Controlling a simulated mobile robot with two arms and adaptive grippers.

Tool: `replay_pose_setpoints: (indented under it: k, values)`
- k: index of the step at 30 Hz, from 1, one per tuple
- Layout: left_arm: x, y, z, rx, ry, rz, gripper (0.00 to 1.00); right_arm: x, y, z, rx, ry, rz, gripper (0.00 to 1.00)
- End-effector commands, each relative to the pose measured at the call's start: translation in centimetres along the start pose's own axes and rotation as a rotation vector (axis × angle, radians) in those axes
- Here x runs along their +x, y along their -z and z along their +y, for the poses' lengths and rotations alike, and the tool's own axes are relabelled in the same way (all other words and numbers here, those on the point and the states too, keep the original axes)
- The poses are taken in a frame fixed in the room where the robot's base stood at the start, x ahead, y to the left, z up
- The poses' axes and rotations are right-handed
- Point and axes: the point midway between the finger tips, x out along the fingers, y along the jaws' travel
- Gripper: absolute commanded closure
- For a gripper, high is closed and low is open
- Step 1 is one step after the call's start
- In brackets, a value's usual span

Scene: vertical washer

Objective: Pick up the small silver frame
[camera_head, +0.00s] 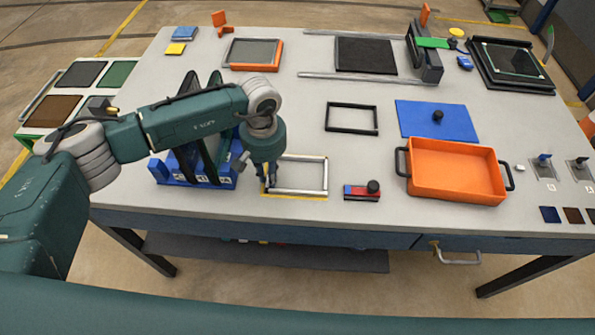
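The small silver frame (298,191) lies flat near the front edge of the table, with a yellow strip along its front and left sides. My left gripper (268,186) points down at the left side of this frame. Its fingers overlap the frame's left bar in the picture. I cannot tell whether they are closed on it or just around it. The gripper body hides the frame's upper left corner. My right gripper is not in view.
A blue rack (195,180) with dark frames stands left of my gripper. A black frame (352,118) lies behind the silver one. An orange tray (455,171), a red and blue block (361,192) and a blue mat (415,120) are to the right.

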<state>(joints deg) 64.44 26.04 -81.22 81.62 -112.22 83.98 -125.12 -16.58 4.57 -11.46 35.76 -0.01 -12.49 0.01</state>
Motion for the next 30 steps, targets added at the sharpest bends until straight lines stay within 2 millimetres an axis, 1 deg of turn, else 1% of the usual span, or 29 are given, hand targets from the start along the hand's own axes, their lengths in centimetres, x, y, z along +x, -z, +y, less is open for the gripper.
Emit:
replay_pose_setpoints:
  k: [2,3,5,6,12,17,20,23,26,29,30]
  values:
    - [0.0,0.0,0.0,0.000,0.000,0.000,0.83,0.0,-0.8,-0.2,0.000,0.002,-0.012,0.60]
    - [0.0,0.0,0.0,0.000,0.000,0.000,0.85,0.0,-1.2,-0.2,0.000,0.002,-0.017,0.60]
    - [0.0,0.0,0.0,0.000,0.000,0.000,0.97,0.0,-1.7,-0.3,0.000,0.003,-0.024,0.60]
    - [0.0,0.0,0.0,0.000,0.000,0.001,1.00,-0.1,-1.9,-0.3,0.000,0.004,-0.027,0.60]
    - [-0.1,0.0,0.0,0.000,-0.001,0.001,1.00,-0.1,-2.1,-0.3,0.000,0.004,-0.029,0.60]
    - [-0.2,0.1,0.0,0.000,-0.001,0.002,1.00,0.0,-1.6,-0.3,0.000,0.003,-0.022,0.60]
    - [-0.7,0.1,0.1,0.001,-0.002,0.004,1.00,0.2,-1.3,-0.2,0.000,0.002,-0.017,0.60]
    - [-1.6,0.2,0.0,0.001,-0.001,0.004,1.00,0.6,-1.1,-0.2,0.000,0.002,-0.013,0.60]
    - [-3.2,0.2,0.0,0.000,0.000,0.006,1.00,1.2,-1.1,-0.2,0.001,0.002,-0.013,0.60]
    - [-5.6,0.3,0.0,0.002,-0.002,0.009,1.00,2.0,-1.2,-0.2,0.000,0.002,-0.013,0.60]
    - [-6.7,0.3,0.1,0.002,-0.002,0.009,1.00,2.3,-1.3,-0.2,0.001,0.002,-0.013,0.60]
